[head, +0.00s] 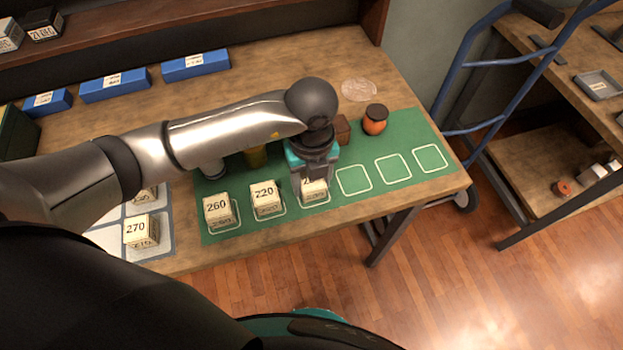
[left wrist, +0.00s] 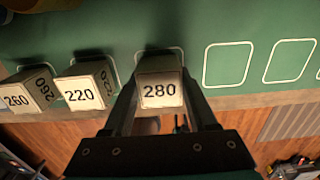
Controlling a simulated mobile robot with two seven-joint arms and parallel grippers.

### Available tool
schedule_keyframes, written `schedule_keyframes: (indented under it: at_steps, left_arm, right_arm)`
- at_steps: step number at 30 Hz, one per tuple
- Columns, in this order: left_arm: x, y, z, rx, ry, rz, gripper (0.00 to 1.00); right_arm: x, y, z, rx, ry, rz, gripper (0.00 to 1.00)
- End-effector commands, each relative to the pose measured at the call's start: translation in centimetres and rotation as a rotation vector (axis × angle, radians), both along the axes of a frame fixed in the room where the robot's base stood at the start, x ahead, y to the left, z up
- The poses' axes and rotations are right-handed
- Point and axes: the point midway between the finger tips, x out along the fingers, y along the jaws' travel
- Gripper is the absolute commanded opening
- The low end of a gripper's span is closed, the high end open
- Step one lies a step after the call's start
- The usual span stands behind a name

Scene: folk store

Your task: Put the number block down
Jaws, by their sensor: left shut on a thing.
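My left gripper (head: 312,180) is shut on a cream number block (left wrist: 159,92), which reads 280 in the left wrist view. In the head view the block (head: 314,190) is partly hidden by the gripper. It is at the third white outlined square of the green mat (head: 330,215); I cannot tell if it touches the mat. Block 260 (head: 217,207) and block 220 (head: 265,194) stand in the squares to its left. Three empty squares lie to its right, the nearest one (head: 354,180) beside the held block. My right gripper does not show.
Block 270 (head: 141,231) stands on a grey-and-white grid mat at left. An orange jar (head: 375,120) and a brown block (head: 342,128) stand behind the squares. Blue boxes (head: 196,66) line the table's back. A blue hand truck (head: 490,65) stands right of the table.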

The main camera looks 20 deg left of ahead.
Motion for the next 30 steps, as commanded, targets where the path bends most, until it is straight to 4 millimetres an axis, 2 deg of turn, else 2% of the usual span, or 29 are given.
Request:
schedule_keyframes:
  at_steps: [4, 5, 12, 23, 26, 30]
  left_arm:
    - [0.0, 0.0, -0.4, 0.0, 0.0, 0.0, 0.03]
    - [0.0, 0.0, -0.3, 0.0, 0.0, 0.0, 0.6]
    - [0.0, 0.0, -0.3, 0.0, 0.0, 0.0, 0.87]
    - [0.0, 0.0, 0.4, -0.001, -0.001, 0.0, 0.88]
    - [0.1, 0.0, 1.8, -0.002, -0.003, 0.0, 0.88]
    - [0.2, 0.0, 4.9, -0.002, -0.006, 0.0, 0.88]
  right_arm:
    - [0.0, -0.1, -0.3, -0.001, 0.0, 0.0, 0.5]
    - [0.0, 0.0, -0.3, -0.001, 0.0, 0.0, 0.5]
    - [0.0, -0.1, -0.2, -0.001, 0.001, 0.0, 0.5]
    - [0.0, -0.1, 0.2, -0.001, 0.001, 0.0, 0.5]
    - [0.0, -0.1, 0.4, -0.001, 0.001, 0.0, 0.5]
    - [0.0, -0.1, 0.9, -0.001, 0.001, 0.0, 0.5]
